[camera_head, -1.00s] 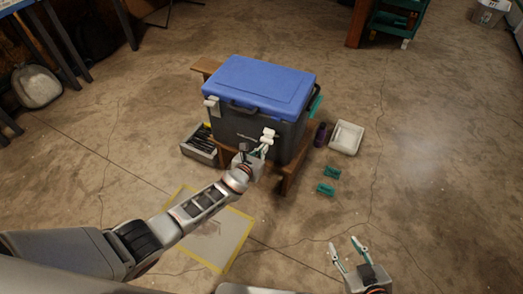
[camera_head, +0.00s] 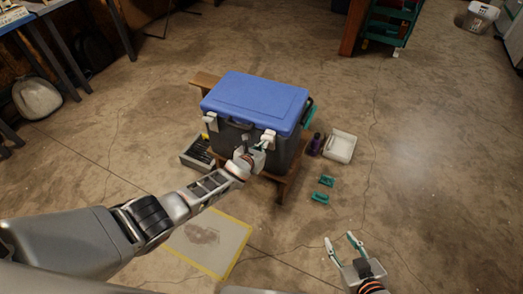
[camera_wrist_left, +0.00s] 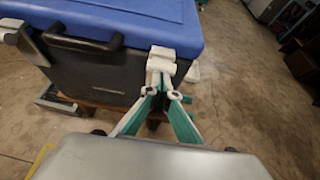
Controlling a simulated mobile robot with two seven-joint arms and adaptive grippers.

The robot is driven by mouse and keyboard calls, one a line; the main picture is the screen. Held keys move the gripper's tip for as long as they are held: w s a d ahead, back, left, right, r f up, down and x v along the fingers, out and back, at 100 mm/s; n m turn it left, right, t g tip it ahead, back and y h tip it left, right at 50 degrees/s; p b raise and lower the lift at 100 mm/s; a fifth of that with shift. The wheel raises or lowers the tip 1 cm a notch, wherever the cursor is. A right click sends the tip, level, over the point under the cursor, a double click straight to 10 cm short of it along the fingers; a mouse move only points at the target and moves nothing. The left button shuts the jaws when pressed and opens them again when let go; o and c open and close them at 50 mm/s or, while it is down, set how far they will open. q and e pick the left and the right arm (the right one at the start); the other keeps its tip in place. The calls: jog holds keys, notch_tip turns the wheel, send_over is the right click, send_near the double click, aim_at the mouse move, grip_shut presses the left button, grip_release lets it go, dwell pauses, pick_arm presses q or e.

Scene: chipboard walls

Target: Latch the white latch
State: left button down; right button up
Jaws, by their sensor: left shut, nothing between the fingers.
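A dark cooler (camera_head: 228,139) with a closed blue lid (camera_head: 255,98) stands on a low wooden stand. Its white latch on the right of the front (camera_head: 268,136) sits at the lid's lower edge; it also shows in the left wrist view (camera_wrist_left: 161,57). A second white latch (camera_head: 211,122) is at the front left corner. My left gripper (camera_head: 264,147) is shut and empty, with its fingertips just below the right latch, seen closely in the left wrist view (camera_wrist_left: 160,84). I cannot tell whether they touch it. My right gripper (camera_head: 342,240) is open and empty, low at the right.
The wooden stand (camera_head: 282,186) sticks out under the cooler. A grey box of dark items (camera_head: 196,152) lies to its left. A purple bottle (camera_head: 315,144), a white bin (camera_head: 340,146) and teal pieces (camera_head: 320,197) are on the right. The floor around is mostly clear.

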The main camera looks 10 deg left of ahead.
pick_arm(q)
jog(key=shift+w+d+r, duration=0.25)
jog(key=shift+w+r, duration=0.25)
jog(key=shift+w, duration=0.1)
dwell(0.4)
